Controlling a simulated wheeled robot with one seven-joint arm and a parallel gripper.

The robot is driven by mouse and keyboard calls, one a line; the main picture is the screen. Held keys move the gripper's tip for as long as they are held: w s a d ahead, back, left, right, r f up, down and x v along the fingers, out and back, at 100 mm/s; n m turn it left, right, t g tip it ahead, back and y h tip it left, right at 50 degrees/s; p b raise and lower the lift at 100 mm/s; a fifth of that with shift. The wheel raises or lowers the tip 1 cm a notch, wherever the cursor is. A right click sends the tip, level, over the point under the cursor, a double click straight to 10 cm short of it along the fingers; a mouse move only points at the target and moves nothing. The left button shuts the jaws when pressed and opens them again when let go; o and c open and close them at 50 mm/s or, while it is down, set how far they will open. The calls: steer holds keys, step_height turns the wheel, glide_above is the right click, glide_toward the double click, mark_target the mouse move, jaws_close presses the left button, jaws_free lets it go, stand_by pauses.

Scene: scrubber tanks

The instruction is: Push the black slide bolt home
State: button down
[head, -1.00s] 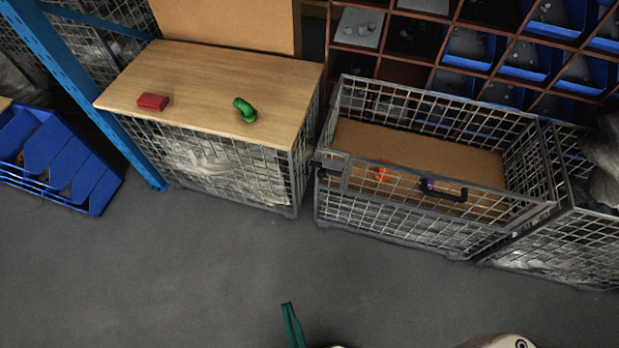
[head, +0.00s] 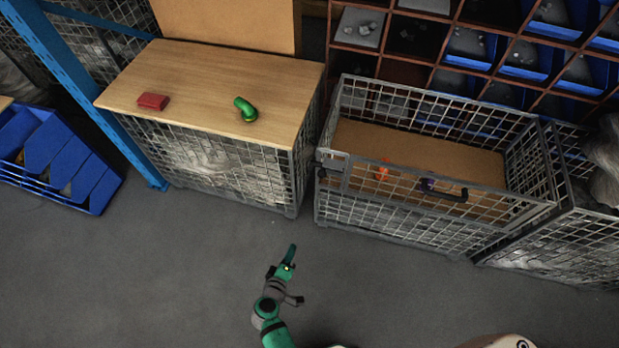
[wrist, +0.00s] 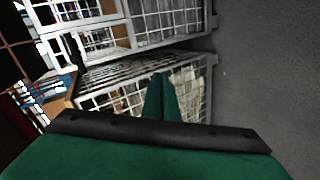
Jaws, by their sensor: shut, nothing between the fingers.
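The black slide bolt (head: 321,173) is a small dark piece at the left front corner of the wire cage (head: 334,208). At this size I cannot tell how far it is slid. A dark piece at the cage corner in the wrist view (wrist: 74,46) may be the same bolt. My green gripper (head: 290,253) is over the floor in front of the cage, below and left of the bolt in the head view, and apart from it. Its fingers also show in the wrist view (wrist: 160,98), closed together and empty.
An orange item (head: 382,172) shows by the mesh. A wood-topped table (head: 190,85) with a red block (head: 152,101) and a green fitting (head: 245,109) stands to the left. The grey floor (head: 150,260) is clear.

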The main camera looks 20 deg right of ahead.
steer(key=w+d+r+t+h, duration=0.1)
steer(key=w+d+r+h, duration=0.2)
steer(key=w+r+h, duration=0.3)
steer(key=w+r, duration=0.5)
steer(key=w, duration=0.4)
steer(key=shift+w+r+n+t+h, duration=0.35)
steer(key=shift+n+t+h, duration=0.05)
steer(key=shift+w, duration=0.1)
glide_toward(317, 167)
steer(key=w+d, duration=0.2)
steer(key=w, duration=0.1)
steer(key=shift+w+d+r, duration=0.1)
steer(key=shift+w+r, duration=0.05)
steer(key=shift+w, duration=0.05)
steer(key=shift+s+d, duration=0.3)
steer(key=shift+d, duration=0.2)
steer(key=shift+a, duration=0.1)
